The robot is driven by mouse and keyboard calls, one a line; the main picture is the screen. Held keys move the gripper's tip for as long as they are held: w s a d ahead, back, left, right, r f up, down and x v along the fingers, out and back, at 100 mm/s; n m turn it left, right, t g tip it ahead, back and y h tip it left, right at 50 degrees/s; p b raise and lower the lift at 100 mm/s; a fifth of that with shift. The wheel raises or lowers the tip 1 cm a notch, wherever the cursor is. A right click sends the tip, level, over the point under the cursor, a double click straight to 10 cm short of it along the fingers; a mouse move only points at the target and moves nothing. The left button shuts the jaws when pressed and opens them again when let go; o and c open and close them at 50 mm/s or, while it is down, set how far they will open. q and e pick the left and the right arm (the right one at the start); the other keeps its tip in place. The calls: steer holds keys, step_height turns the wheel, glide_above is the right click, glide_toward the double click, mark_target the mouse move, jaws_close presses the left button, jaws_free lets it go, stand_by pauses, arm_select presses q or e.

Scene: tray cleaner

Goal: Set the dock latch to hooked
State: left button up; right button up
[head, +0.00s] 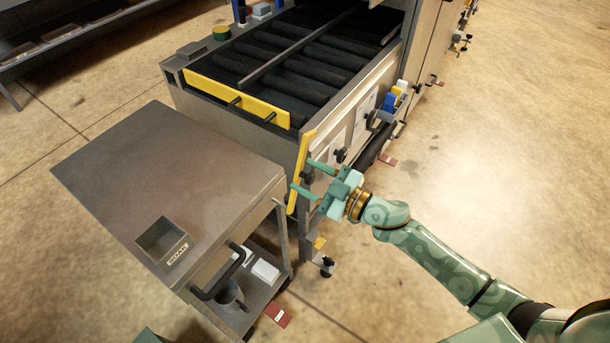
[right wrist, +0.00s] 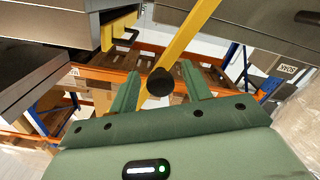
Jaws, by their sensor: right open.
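The dock latch appears to be a yellow bar with a dark knob (head: 300,172). It stands steeply tilted at the near corner of the tray cleaner (head: 345,128), beside the grey cart (head: 130,165). In the right wrist view the yellow bar (right wrist: 186,35) runs down to the round black knob (right wrist: 161,82). My right gripper (head: 302,176) is open, with its two green fingers on either side of the knob. It also shows in the right wrist view (right wrist: 159,88). Contact between fingers and knob cannot be told. My left gripper is not seen.
Open floor (head: 510,130) lies at the right.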

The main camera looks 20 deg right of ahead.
steer(key=shift+w+a, duration=0.4)
steer(key=shift+w, duration=0.05)
jaws_close()
